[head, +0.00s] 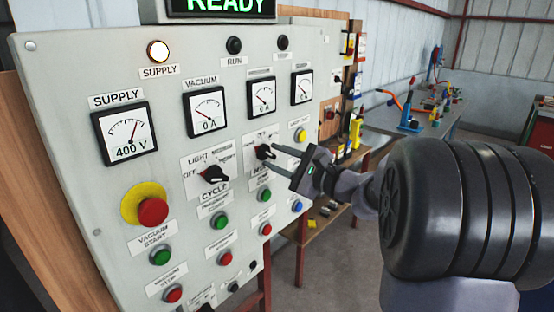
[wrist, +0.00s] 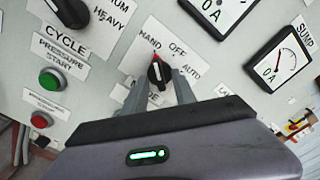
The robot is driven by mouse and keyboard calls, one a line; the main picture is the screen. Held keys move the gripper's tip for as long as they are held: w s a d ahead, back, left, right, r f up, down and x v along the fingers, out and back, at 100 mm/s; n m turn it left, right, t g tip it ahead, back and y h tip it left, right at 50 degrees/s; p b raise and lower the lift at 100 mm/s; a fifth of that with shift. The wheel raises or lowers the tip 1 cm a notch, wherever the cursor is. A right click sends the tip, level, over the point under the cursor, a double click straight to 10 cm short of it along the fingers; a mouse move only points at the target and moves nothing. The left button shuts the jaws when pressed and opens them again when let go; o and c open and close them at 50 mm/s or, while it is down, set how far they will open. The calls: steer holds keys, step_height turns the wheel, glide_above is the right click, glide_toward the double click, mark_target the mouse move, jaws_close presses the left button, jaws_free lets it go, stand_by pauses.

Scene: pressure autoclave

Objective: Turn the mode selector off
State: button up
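The mode selector (wrist: 159,74) is a black knob with a red pointer mark on a white plate lettered HAND, OFF and AUTO. In the wrist view its red mark points toward HAND. In the head view the knob (head: 263,152) sits on the right part of the panel. My gripper (wrist: 159,88) is open, with one grey finger on each side of the knob's lower part. In the head view my gripper (head: 276,157) reaches the knob from the right. I cannot tell whether the fingers touch it.
The grey control panel (head: 60,80) also holds the light/heavy cycle selector (head: 214,174), a red emergency button (head: 152,211), green and red push buttons, and dial gauges above. The lit supply lamp (head: 157,51) is at top left. A workbench (head: 375,118) stands behind at right.

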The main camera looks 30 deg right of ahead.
jaws_close()
stand_by(0.3)
steer(key=m+p, duration=0.5)
steer(key=shift+r+m, duration=0.2)
steer(key=shift+m, duration=0.1)
steer(key=m+p, duration=0.3)
steer(key=m, duration=0.1)
steer(key=shift+f+p, duration=0.1)
steer(key=shift+p, duration=0.2)
steer(key=shift+f, duration=0.1)
jaws_free()
